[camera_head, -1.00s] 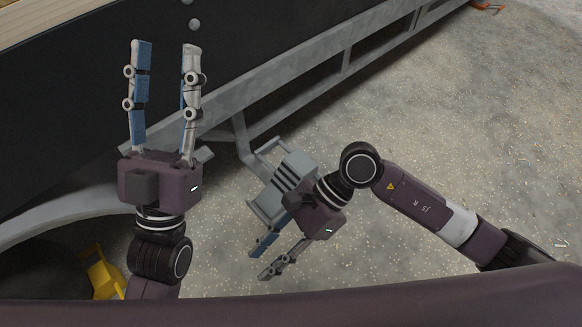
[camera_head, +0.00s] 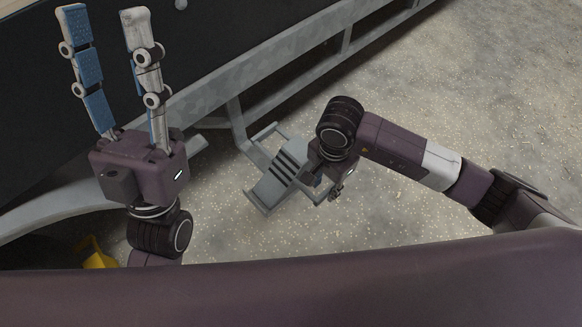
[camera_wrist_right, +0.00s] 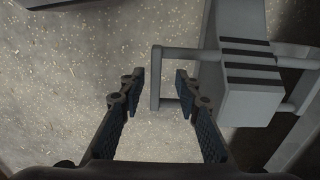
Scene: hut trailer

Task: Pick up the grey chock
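The grey chock (camera_head: 272,186), a block with black stripes and pale side bars, lies on the floor below the grey rail. In the right wrist view the chock (camera_wrist_right: 249,97) is at the upper right, with a bar frame reaching left from it. My right gripper (camera_head: 336,192) is beside the chock's right side, pointing down, partly hidden by its own wrist. In the wrist view this gripper (camera_wrist_right: 160,75) is open and empty. The end of the bar frame appears between its fingertips; I cannot tell how far beyond. My left gripper (camera_head: 104,12) is open, raised and empty.
A grey metal rail (camera_head: 290,72) with supports runs diagonally behind the chock, along a dark trailer side. A yellow object (camera_head: 97,256) shows at the lower left, mostly hidden. Speckled floor (camera_head: 480,90) is clear to the right.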

